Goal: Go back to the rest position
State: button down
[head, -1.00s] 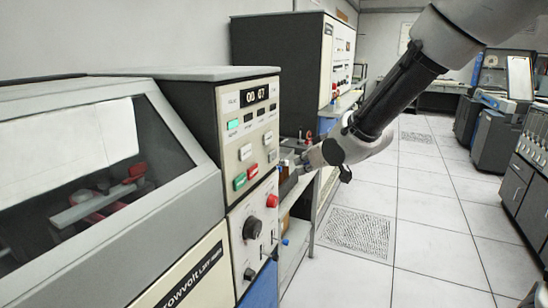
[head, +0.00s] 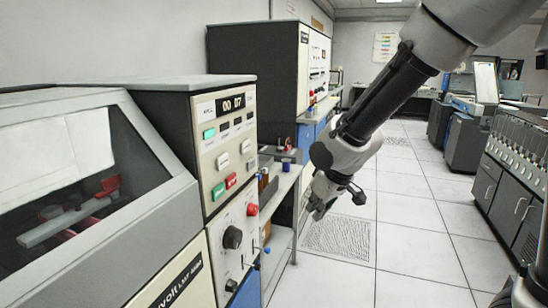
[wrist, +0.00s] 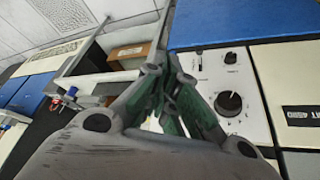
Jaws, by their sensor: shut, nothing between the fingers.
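My gripper (head: 319,203) hangs from my arm in the middle of the head view, pointing down over the aisle floor. It is just right of the shelf unit and of the control panel (head: 229,155) of the grey machine, apart from both. In the wrist view my gripper (wrist: 160,70) has its fingers together with nothing seen between them. The panel's black knob (wrist: 228,104) shows right of the fingers in the wrist view.
The grey machine with a sloped window (head: 60,160) fills the left. A shelf (head: 280,180) with small items stands behind it. A tall dark cabinet (head: 250,75) is farther back. The tiled floor (head: 410,230) is open. Grey cabinets (head: 505,190) line the right.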

jog(key=s+d+r+m+h, duration=0.1)
jog(key=s+d+r+m, duration=0.2)
jog(key=s+d+r, duration=0.3)
jog(key=s+d+r+m+h, duration=0.1)
jog(key=s+d+r+m, duration=0.3)
jog(key=s+d, duration=1.1)
jog(key=d+r, duration=0.2)
jog(key=d, duration=0.3)
jog(key=shift+s+d+r+m+h, duration=0.2)
jog(key=shift+r+m+h, duration=0.1)
jog(key=shift+r, duration=0.1)
